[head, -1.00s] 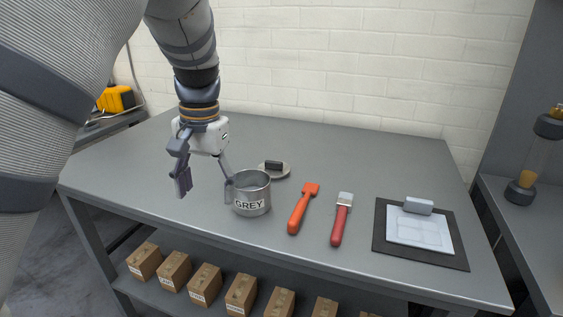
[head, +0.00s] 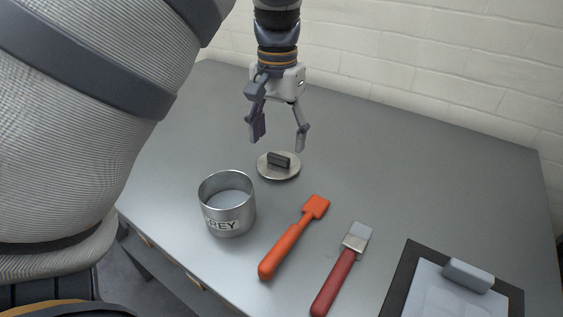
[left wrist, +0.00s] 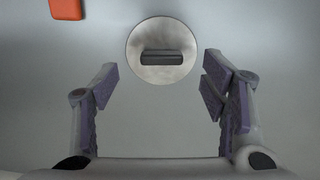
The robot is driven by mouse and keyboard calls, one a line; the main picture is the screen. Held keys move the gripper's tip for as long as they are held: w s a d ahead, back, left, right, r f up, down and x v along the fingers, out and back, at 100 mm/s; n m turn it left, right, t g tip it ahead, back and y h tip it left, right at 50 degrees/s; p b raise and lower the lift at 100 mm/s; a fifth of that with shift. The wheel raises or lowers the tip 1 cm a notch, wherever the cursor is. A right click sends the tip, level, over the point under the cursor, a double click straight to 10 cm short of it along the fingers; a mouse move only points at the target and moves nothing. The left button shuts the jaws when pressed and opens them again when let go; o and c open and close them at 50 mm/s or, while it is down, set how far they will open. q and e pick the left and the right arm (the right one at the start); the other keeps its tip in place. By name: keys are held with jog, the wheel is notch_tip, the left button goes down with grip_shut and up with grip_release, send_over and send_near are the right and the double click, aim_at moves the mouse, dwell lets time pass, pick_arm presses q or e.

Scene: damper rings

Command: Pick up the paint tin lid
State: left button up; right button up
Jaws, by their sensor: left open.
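The paint tin lid (head: 264,171) is a round metal disc with a dark block-shaped handle (head: 279,160) on top. It lies flat on the table, behind and to the right of the grey tin (head: 228,214). In the left wrist view the lid (left wrist: 161,73) is near the top middle, ahead of the fingertips. My left gripper (head: 278,140) is open and empty above the lid, its fingers pointing down and apart, not touching it. In the left wrist view its two fingers (left wrist: 160,82) stand either side of the lid. My right gripper is not in view.
The open tin is marked with a label partly reading GREY. An orange tool (head: 292,240) and a red-handled brush (head: 340,275) lie in front of the lid. A clipboard (head: 430,293) lies at the lower right. The table (head: 430,160) behind and right is clear.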

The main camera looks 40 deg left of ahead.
aim_at(278, 155)
pick_arm(q)
notch_tip(278, 155, down, 5)
jog(key=shift+w+a+f, duration=0.1)
jog(key=shift+w+a, duration=0.05)
jog(key=c, duration=1.2)
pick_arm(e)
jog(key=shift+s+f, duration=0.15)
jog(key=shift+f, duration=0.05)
pick_arm(q)
jog(key=shift+c, duration=0.2)
